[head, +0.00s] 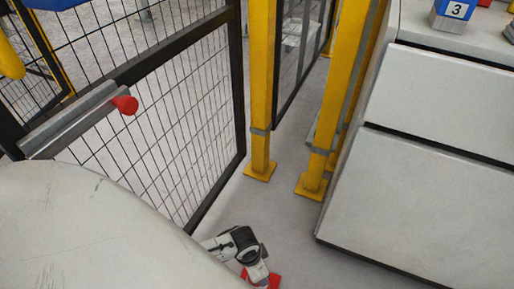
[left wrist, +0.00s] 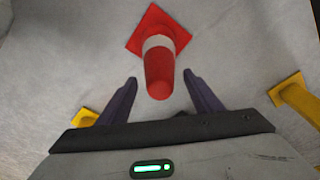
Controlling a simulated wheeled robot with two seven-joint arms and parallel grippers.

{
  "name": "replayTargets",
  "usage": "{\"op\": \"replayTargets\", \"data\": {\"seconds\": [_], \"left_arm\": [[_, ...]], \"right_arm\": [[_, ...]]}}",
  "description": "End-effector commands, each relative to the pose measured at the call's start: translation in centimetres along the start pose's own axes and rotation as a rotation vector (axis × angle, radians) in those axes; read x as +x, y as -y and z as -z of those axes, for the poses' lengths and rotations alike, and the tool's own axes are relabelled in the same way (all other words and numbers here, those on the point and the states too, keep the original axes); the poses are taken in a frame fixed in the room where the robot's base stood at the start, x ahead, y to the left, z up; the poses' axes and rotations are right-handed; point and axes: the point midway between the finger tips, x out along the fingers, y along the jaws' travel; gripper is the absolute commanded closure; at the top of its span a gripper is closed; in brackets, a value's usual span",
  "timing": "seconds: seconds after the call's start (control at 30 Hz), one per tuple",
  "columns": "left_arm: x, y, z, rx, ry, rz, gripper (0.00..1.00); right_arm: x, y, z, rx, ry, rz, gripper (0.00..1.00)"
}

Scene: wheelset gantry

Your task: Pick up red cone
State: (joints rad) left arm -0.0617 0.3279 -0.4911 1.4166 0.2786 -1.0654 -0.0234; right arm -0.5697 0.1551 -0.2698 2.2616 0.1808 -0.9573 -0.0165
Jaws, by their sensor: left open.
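The red cone (left wrist: 158,72) has a white band and a square red base. In the left wrist view its base is at the top middle on the grey floor, and its narrow tip points toward my gripper. My left gripper (left wrist: 160,77) is open, with one dark finger on each side of the cone's tip and a visible gap on both sides. In the head view only a bit of the red cone (head: 274,281) shows at the bottom edge, mostly hidden by my arm. My right gripper is in neither view.
A mesh fence panel (head: 180,120) with a red knob (head: 125,104) stands at left. Yellow posts (head: 262,90) are bolted to the floor. A large grey cabinet (head: 430,190) stands at right, with a blue block marked 3 (head: 453,14) on top. Grey floor (head: 285,225) lies between.

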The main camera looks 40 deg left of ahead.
Motion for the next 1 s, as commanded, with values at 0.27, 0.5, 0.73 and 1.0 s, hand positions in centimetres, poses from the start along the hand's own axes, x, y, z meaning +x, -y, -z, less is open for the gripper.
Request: {"op": "replayTargets", "data": {"seconds": [0.27,0.5,0.73,1.0], "left_arm": [[-0.1,0.0,0.0,0.001,-0.001,0.000,0.57],[-0.1,0.0,0.0,0.000,0.000,0.000,0.98],[-0.1,0.0,0.1,0.000,-0.002,0.000,1.00],[-2.9,0.0,0.5,0.001,-0.004,0.001,1.00]], "right_arm": [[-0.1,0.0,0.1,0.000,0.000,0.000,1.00],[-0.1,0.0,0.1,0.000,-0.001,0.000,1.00],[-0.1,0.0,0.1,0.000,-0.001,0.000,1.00],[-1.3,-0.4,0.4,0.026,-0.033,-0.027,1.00]]}}
